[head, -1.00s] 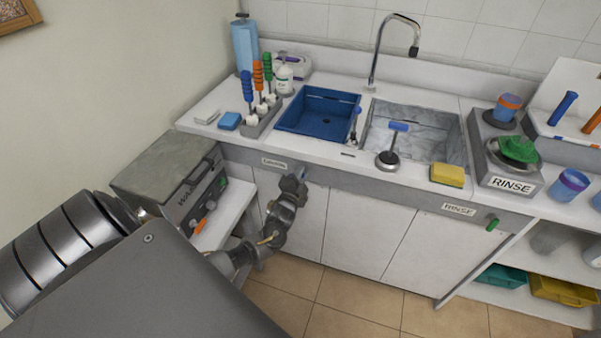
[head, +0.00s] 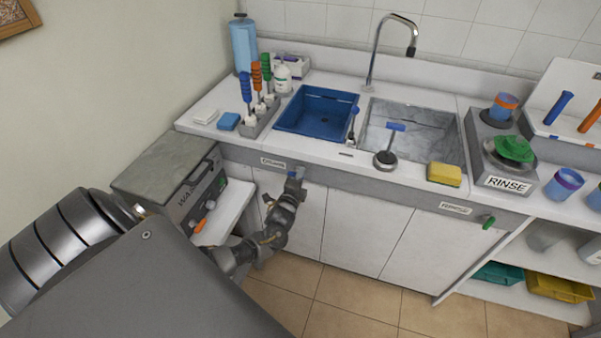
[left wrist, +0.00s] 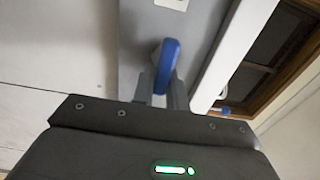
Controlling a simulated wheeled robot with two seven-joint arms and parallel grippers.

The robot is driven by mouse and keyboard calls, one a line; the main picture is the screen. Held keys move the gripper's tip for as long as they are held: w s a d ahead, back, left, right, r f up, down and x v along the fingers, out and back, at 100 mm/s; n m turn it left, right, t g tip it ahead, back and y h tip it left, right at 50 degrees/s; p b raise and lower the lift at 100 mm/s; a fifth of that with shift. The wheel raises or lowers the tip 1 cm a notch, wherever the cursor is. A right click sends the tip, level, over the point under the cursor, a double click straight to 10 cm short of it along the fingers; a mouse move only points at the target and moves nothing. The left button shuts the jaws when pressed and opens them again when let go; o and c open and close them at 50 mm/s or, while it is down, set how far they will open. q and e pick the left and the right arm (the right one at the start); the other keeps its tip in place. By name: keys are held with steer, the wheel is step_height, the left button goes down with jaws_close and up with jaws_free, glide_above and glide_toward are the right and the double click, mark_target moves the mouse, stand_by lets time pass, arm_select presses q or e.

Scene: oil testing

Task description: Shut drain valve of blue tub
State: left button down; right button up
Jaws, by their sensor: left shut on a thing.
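The blue tub (head: 322,101) is set into the left side of the counter. My left gripper (head: 295,174) is at the front panel below the tub, under a small label. In the left wrist view, a blue valve handle (left wrist: 167,64) stands between the fingers of my left gripper (left wrist: 163,88), which is shut on it. In the head view the gripper hides most of the handle, and only a bit of blue shows. My right gripper is in neither current view.
A steel rinse sink (head: 410,118) with a green handle (head: 488,222) on its panel is to the right. A grey washer box (head: 178,185) with an orange handle stands close left of my arm. White cabinet doors (head: 367,225) lie below the counter.

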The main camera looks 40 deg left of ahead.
arm_select(q)
steer(key=c, duration=1.4)
jaws_free()
steer(key=v, duration=1)
steer(key=shift+s+d+b, duration=0.2)
steer(key=shift+s+b, duration=0.15)
